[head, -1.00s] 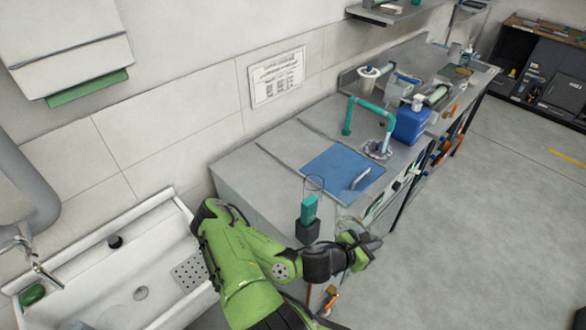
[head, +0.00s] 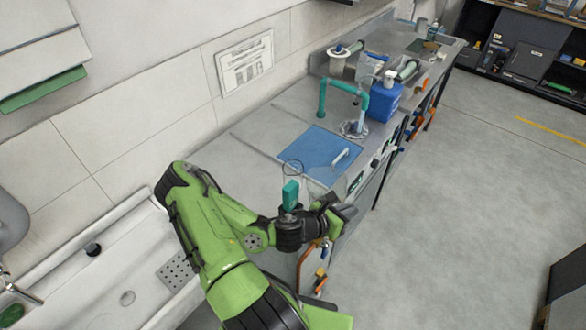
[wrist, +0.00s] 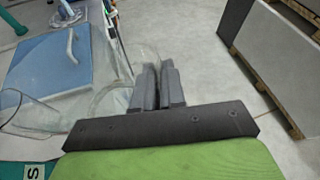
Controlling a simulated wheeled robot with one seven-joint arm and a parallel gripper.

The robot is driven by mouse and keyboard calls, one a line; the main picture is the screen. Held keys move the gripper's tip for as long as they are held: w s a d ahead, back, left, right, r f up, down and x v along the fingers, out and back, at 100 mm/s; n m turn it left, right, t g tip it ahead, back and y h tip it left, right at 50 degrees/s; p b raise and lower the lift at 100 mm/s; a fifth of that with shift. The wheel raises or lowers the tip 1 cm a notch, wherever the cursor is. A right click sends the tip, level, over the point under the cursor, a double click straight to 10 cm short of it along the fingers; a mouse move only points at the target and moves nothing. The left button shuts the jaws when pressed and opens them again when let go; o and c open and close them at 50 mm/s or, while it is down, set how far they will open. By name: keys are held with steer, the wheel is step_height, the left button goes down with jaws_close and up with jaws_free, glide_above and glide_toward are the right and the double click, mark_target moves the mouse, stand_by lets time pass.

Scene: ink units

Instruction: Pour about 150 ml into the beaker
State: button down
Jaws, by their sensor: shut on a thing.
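My gripper (wrist: 157,88) is at the counter's near end, with its two dark fingers close together on a clear glass vessel (wrist: 112,88). Its curved clear wall and a wide rounded rim lie left of the fingers in the wrist view. Its full shape and any liquid level are hard to make out. In the head view my gripper (head: 340,213) points right, and a thin dark ring shows above a teal block (head: 290,195) at my wrist. I cannot pick out a separate beaker in either view.
A blue panel (head: 312,150) with a pale handle lies on the grey counter (head: 255,150). A teal tap (head: 322,97), a blue canister (head: 385,100) and other bench items stand behind. A white sink (head: 95,285) is at left. Open floor (head: 480,170) lies right.

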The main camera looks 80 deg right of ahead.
steer(key=w+r+n, duration=0.1)
steer(key=w+d+r+n+g, duration=0.1)
steer(key=r, duration=0.1)
steer(key=w+d+r, duration=0.1)
steer(key=shift+w+d+r+n+g+y+b, duration=0.15)
steer(key=shift+d+r+n+g+y+b, duration=0.1)
steer(key=shift+n+g+y+b, duration=0.15)
steer(key=w+d+r+n+g+p, duration=0.2)
steer(key=w+d+r+n+p, duration=0.1)
steer(key=r, duration=0.4)
steer(key=shift+w+d+r+n+g+y+p, duration=0.2)
steer(key=shift+w+d+n+g+y+p, duration=0.15)
steer(key=shift+w+n+p, duration=0.65)
steer(key=shift+w, duration=0.25)
steer(key=shift+w+d+n+g+b, duration=0.35)
steer(key=shift+w+d+n+b, duration=0.25)
steer(key=shift+w+b, duration=0.25)
